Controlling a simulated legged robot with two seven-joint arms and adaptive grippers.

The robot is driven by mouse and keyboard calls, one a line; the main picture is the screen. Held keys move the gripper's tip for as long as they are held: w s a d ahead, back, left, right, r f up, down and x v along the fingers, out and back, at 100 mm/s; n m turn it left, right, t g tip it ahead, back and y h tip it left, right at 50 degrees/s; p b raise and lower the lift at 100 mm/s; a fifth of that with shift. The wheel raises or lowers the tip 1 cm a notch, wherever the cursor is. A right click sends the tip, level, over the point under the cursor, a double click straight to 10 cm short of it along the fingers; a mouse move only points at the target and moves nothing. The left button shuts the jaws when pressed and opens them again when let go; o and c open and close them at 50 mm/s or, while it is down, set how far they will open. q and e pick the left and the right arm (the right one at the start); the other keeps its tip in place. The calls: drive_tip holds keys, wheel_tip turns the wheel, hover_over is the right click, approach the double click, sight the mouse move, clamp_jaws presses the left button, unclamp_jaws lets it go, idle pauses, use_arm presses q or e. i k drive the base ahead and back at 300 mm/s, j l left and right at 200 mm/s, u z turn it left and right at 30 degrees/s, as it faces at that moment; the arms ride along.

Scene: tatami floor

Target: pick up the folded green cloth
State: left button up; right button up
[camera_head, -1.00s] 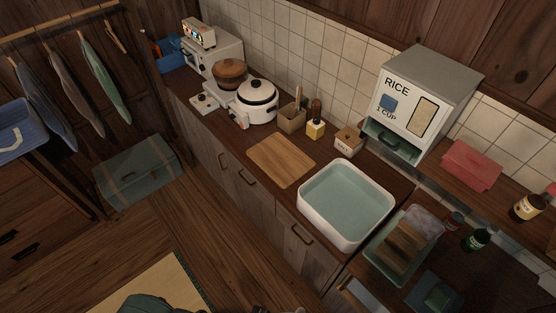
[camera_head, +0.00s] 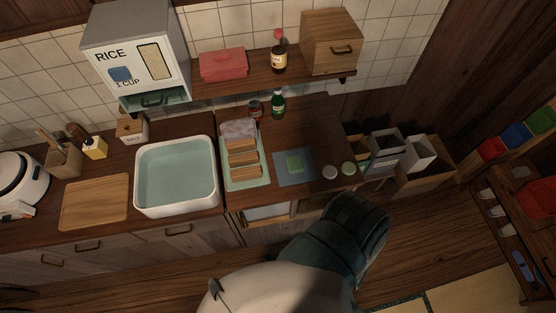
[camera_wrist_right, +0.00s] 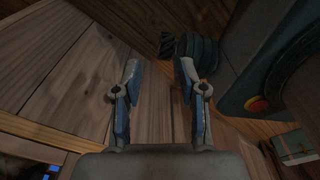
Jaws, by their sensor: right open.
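In the head view, a small flat green square, which looks like the folded green cloth (camera_head: 295,163), lies on a blue-grey mat (camera_head: 283,178) on the wooden counter, right of the food tray. My right gripper (camera_wrist_right: 159,70) shows only in the wrist view; its two fingers are apart with nothing between them, over brown wood planks. The cloth does not show in that view, so the gripper is away from it. My left gripper is not in view. Part of my own body covers the lower middle of the head view.
A tray (camera_head: 262,179) of brown slabs and a white basin (camera_head: 207,187) stand left of the mat. Two small round lids (camera_head: 330,172) lie to its right. A green bottle (camera_head: 278,104) stands behind. A shelf (camera_head: 237,92) overhangs the counter's back.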

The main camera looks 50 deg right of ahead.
sight(294, 163)
drive_tip(key=z, duration=1.8)
